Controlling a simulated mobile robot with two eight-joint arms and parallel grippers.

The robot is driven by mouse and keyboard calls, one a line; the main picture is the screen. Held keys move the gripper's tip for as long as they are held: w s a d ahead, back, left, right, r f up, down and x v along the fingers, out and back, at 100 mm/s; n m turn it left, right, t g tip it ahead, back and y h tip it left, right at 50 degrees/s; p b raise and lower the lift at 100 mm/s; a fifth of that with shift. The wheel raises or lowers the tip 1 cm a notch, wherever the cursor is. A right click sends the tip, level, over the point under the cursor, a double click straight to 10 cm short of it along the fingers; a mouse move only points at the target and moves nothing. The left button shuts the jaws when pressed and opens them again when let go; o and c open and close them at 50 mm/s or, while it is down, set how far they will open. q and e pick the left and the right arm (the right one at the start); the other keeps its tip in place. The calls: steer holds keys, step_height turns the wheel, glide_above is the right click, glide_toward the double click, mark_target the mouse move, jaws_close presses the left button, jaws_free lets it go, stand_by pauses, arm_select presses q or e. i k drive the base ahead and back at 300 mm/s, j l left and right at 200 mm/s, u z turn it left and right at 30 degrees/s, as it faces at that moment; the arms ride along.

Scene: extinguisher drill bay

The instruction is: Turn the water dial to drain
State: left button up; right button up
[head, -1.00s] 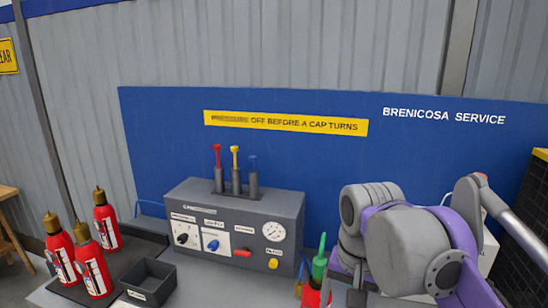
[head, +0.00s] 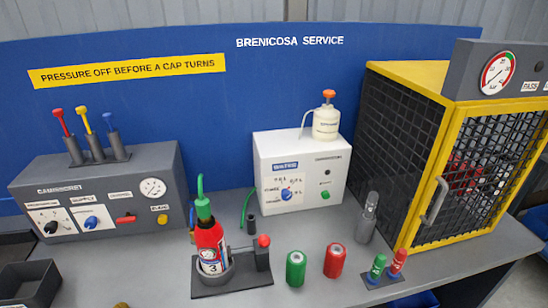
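The water unit is a white box (head: 318,206) at the middle of the bench in the head view. Its blue header label appears to read water. The water dial (head: 286,194) is a small blue knob on a white label plate at the left of its front face. The words around the dial are too small to read, so I cannot tell its setting. A green button (head: 325,195) sits right of the dial. Neither of my grippers is in view.
A red extinguisher (head: 209,248) stands in a dark stand left of the box. Green (head: 296,268) and red (head: 334,260) cylinders stand in front. A grey panel (head: 130,190) is at left, a yellow-framed mesh cage (head: 455,150) at right. A cream bottle (head: 326,122) tops the box.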

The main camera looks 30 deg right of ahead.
mark_target(286, 195)
steer(key=i+l+z, duration=0.2)
steer(key=l, duration=0.25)
steer(key=i+l+z, duration=0.15)
steer(key=l, duration=0.25)
steer(key=i+l+z, duration=0.2)
steer(key=l, duration=0.2)
